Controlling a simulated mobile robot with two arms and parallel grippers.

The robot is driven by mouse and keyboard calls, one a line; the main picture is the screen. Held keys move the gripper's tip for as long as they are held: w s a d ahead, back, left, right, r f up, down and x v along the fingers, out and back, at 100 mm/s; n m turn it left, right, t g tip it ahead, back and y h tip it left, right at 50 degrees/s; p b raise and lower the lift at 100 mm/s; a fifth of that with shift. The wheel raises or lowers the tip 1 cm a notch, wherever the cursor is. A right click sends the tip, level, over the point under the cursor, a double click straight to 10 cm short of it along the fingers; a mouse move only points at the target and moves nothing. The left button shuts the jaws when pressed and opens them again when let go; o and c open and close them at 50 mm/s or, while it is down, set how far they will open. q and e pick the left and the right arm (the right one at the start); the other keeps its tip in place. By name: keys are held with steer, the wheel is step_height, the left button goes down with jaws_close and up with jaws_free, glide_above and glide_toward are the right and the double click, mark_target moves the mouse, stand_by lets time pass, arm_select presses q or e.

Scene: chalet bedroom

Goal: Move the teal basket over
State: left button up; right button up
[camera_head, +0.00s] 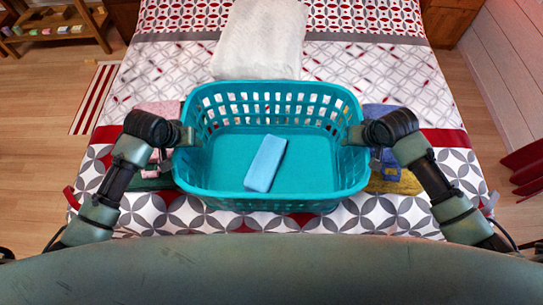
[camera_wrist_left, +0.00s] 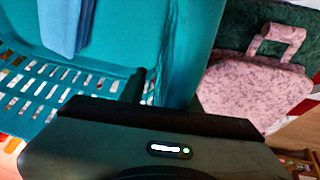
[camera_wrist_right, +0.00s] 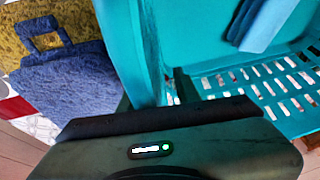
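The teal basket (camera_head: 272,198) stands upright on the bed, with slotted walls and a solid floor. A light blue folded cloth or block (camera_head: 265,164) lies inside it. My left gripper (camera_head: 187,136) is at the basket's left wall, with one finger visible inside. My right gripper (camera_head: 354,135) is at the right wall, with one finger inside and one outside. Both appear shut on the walls. The teal wall also shows close up in the left wrist view (camera_wrist_left: 178,60) and right wrist view (camera_wrist_right: 138,50). The left gripper's outer finger is mostly hidden.
A pink item (camera_wrist_left: 255,90) with a handle and a dark green one lie left of the basket. A blue item (camera_wrist_right: 65,85) and a mustard one lie right of it. A white blanket (camera_head: 260,40) lies just behind. Patterned bedspread is bare farther out.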

arm_select(q)
jaws_close()
arm_select(e)
jaws_close()
arm_select(q)
steer(key=shift+r, duration=0.1)
arm_select(e)
steer(key=shift+r, duration=0.15)
stand_by(0.9)
